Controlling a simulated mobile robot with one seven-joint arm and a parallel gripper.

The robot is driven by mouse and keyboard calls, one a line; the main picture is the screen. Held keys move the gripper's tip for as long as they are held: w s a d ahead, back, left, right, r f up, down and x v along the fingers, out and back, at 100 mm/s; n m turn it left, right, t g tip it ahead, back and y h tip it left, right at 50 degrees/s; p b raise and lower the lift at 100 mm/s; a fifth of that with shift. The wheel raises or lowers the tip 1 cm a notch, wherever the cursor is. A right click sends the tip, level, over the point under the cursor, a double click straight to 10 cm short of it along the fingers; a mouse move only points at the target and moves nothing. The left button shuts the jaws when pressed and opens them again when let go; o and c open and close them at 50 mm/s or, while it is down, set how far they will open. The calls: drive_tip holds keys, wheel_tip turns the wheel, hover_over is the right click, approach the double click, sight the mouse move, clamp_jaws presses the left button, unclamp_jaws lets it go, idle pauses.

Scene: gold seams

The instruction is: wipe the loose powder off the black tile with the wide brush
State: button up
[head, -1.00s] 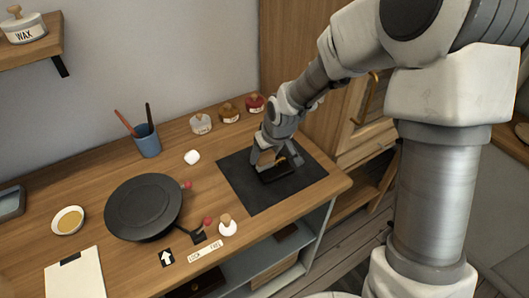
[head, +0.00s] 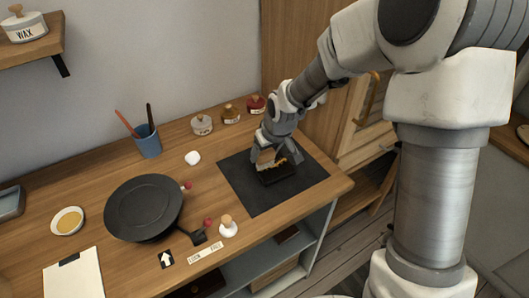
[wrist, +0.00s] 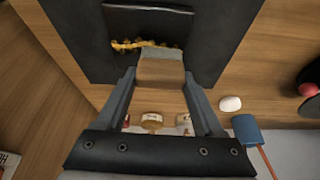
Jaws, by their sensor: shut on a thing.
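The black tile (head: 281,176) lies on a dark mat (head: 252,203) at the right of the bench. In the wrist view the tile (wrist: 150,20) shows at the top, with an irregular gold band (wrist: 138,44) across it near its lower edge. I cannot tell how much of the gold is loose powder. My gripper (wrist: 158,74) is shut on the wide brush (wrist: 161,68), a pale block with a greyish far edge. The brush is at the gold band's near side and covers part of it. Whether the bristles touch the tile cannot be told.
A round black pan-like lid (head: 143,207) stands left of the mat, with red knobs beside it. A blue cup (head: 147,141) with sticks, a white lump (head: 192,158) and several small jars (head: 230,114) stand behind. A dish of gold powder (head: 68,220) is far left.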

drive_tip(key=shift+s+d, duration=0.2)
drive_tip(key=shift+d, duration=0.55)
drive_tip(key=shift+w+d+p, duration=0.45)
drive_tip(key=shift+w+d, duration=0.05)
drive_tip(key=shift+w, duration=0.3)
drive_tip(key=shift+d+p, duration=0.35)
drive_tip(key=shift+d, duration=0.55)
drive_tip(key=shift+w+a, duration=0.3)
drive_tip(key=shift+w, duration=0.05)
drive_tip(key=shift+s+d, duration=0.15)
drive_tip(key=shift+s, duration=0.25)
drive_tip(key=shift+w+b, duration=0.3)
drive_tip(key=shift+b, duration=0.05)
drive_tip(key=shift+s, duration=0.25)
drive_tip(key=shift+w, duration=0.15)
